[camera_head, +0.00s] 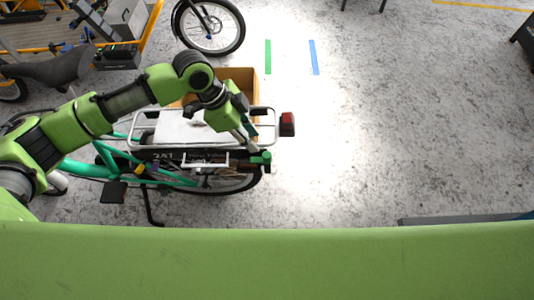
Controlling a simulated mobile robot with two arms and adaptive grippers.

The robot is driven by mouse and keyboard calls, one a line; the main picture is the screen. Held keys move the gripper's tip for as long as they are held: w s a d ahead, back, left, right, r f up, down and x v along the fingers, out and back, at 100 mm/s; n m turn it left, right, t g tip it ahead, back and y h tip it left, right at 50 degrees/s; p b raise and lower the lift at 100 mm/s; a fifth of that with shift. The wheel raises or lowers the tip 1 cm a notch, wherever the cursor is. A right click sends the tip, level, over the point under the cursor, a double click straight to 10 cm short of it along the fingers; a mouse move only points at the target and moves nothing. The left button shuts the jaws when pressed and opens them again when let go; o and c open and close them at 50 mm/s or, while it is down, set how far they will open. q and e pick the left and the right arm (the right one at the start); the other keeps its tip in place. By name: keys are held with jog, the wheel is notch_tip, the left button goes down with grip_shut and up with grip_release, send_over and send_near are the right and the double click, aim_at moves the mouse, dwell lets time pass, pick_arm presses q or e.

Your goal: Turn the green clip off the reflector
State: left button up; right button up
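A red reflector (287,124) in a dark housing sits at the rear end of the white rack (176,112) on a green cargo bike (105,152). A small green piece (261,158), which looks like the green clip, is at the bike's rear just below and left of the reflector. My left gripper (249,138) points down over the rear of the rack, between the reflector and the rack's flat top, close to the green piece. I cannot tell whether it touches it, nor whether its fingers are open or shut. My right gripper is not in view.
A cardboard-coloured box (240,78) stands behind the rack, partly hidden by my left arm. Another bike's wheel (209,27) is at the top. Green (268,57) and blue (314,57) tape strips mark the floor. The concrete floor to the right is mostly clear.

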aim_at(266, 155)
pick_arm(q)
jog(key=x, duration=1.1)
grip_shut()
